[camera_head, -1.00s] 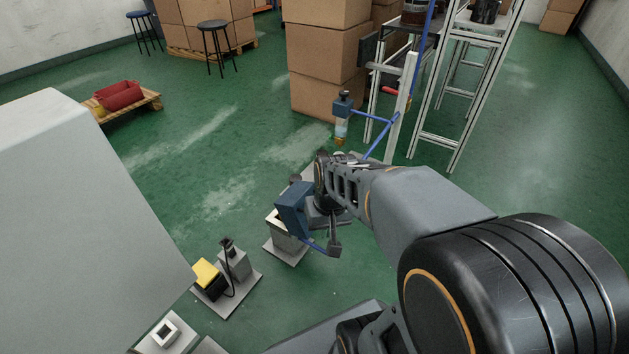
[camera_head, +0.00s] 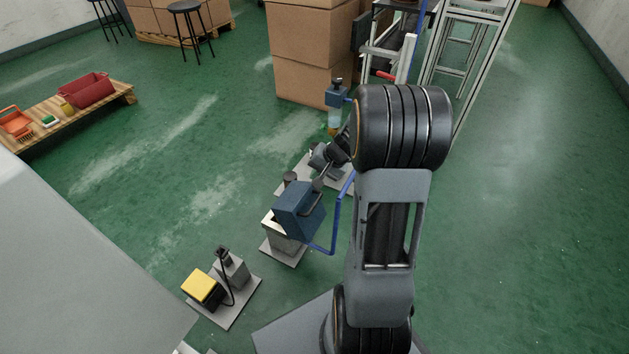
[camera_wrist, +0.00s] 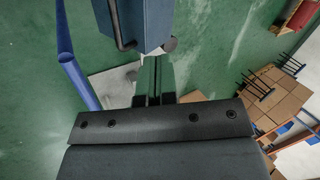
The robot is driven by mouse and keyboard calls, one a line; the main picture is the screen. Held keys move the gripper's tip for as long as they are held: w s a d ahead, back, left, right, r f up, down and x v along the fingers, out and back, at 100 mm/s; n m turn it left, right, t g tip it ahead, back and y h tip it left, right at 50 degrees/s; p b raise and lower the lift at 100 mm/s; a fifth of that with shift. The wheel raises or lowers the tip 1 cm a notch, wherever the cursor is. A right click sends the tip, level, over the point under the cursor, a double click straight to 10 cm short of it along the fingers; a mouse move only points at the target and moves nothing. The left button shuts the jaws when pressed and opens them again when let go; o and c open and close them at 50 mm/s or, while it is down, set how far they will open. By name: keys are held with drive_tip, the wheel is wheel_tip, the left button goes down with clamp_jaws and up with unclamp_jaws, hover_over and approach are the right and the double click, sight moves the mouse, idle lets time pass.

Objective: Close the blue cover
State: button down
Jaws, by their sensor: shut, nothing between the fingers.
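The blue cover (camera_head: 297,211) is a dark blue box-shaped lid with a dark handle. In the head view it sits tilted over a pale grey box (camera_head: 279,241) on a floor plate, and part of the box's top shows. The cover also shows at the top of the wrist view (camera_wrist: 146,18), with its handle on the near side. My gripper (camera_head: 319,183) is at the cover's upper right, close to the handle. In the wrist view my gripper's fingers (camera_wrist: 154,72) are together and empty, just below the cover. Whether they touch it I cannot tell.
A blue bent tube (camera_head: 337,222) runs right of the cover. A yellow-topped unit (camera_head: 203,287) stands at lower left. A blue-topped post (camera_head: 336,97) and cardboard boxes (camera_head: 312,60) stand behind. The green floor to the left is mostly clear.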

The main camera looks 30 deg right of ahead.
drive_tip(key=w+d+f+m+t, duration=0.1)
drive_tip(key=w+d+f+m, duration=0.15)
drive_tip(key=d+f, duration=0.35)
drive_tip(key=shift+m, duration=0.25)
drive_tip(key=b+x, duration=0.1)
drive_tip(key=x, duration=0.1)
drive_tip(key=b+x, duration=0.1)
drive_tip(key=x, duration=0.2)
drive_tip(key=b+x, duration=0.1)
drive_tip(key=x, duration=0.2)
drive_tip(key=shift+w+d+f+b, duration=0.25)
drive_tip(key=shift+d+b, duration=0.05)
drive_tip(key=shift+w, duration=0.1)
